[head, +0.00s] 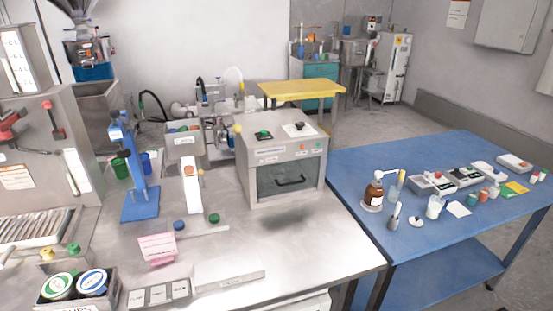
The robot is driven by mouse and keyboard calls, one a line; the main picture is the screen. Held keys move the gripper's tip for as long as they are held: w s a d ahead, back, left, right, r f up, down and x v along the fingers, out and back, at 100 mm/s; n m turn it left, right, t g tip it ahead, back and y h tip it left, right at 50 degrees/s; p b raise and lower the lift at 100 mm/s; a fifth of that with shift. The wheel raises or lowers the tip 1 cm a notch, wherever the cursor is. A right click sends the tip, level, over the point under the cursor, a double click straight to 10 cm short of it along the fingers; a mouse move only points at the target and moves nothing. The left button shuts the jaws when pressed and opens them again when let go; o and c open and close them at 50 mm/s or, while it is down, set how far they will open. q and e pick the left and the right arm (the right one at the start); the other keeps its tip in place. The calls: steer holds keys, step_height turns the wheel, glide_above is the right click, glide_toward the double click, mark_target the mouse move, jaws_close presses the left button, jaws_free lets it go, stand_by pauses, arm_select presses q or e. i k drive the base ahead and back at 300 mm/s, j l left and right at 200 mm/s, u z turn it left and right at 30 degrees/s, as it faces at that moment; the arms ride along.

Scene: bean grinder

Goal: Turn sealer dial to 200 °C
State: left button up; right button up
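A grey metal box-shaped machine (284,205) stands at the back of the steel bench. On its top are a black dial (299,126) on a white plate and a green knob (263,134) on a dark plate. Its front has a dark panel with a black handle (290,181). No readable label shows which machine is the sealer, and the dial's marks and setting are too small to read. Neither of my grippers is in view.
A blue stand (139,205) and a white upright device (193,190) stand left of the box. A pink card (158,248) and a container of round tins (110,293) are nearer the front. A blue table (440,245) with bottles and small devices adjoins right.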

mark_target(300, 124)
steer(key=i+z, duration=0.1)
steer(key=z, duration=0.25)
steer(key=i+z, duration=0.15)
steer(key=z, duration=0.2)
steer(key=i+j+z, duration=0.1)
steer(key=z, duration=0.25)
